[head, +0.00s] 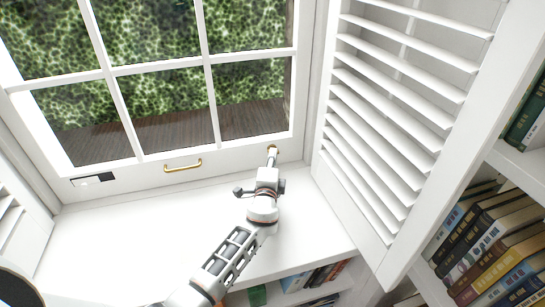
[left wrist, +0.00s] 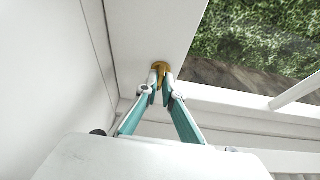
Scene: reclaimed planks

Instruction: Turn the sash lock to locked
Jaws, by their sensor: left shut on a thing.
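The brass sash lock (head: 273,148) sits on the white bottom rail of the window (head: 230,153), near its right corner. In the left wrist view the sash lock (left wrist: 161,66) shows as a small gold piece on the white frame, partly hidden by the fingertips. My left gripper (head: 271,156) reaches up to it from below. In the left wrist view the teal fingers of my left gripper (left wrist: 160,82) come together on the sash lock. I cannot tell the lock's exact turn. My right gripper is not in view.
A brass pull handle (head: 182,166) is fixed mid-rail. A small black and white plate (head: 93,180) is at the rail's left. An open louvred shutter (head: 390,120) stands close on the right. The white sill (head: 150,225) is bare. Books (head: 490,240) fill shelves at right.

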